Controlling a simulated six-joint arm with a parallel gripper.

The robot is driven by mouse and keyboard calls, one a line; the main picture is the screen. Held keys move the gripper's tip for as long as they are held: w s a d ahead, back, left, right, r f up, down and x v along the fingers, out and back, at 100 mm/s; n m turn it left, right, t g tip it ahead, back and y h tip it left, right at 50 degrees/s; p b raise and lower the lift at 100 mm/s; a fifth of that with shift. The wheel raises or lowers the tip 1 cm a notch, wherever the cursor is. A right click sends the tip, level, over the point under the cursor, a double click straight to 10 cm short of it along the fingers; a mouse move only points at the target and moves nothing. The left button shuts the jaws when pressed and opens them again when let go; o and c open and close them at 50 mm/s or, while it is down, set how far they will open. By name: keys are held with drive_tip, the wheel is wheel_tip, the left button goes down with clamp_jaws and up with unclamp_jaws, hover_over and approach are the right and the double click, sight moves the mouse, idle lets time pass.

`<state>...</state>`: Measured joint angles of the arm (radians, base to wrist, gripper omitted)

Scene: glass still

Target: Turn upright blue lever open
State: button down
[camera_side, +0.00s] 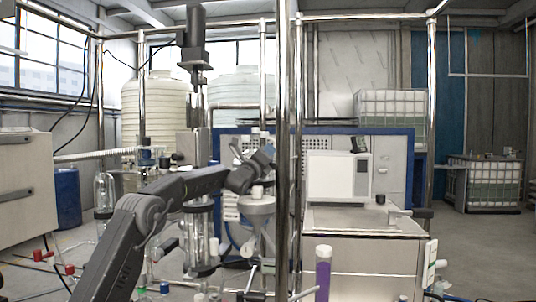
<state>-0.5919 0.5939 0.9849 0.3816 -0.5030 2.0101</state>
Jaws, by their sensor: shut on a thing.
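My gripper (262,160) is at the end of my dark grey arm, left of the tall metal posts at the middle of the view. It is shut on the blue lever (268,150), of which only a small blue patch shows at the jaws. The rest of the lever is hidden by the jaws, and its exact angle is too small to tell. A grey funnel-shaped vessel (257,207) hangs just below my gripper.
Shiny vertical posts (283,120) stand close to the right of my gripper. Glass columns (197,235) hang below my forearm. A purple-filled cylinder (323,275) stands at the front, and a steel cabinet (365,250) is at the right.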

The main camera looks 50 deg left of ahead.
drive_tip(key=shift+f+y, duration=0.1)
drive_tip(key=shift+y, duration=0.2)
drive_tip(key=c, duration=0.8)
unclamp_jaws()
drive_tip(key=shift+s, duration=0.15)
drive_tip(key=shift+v, duration=1.4)
drive_tip(key=shift+r, duration=3.55)
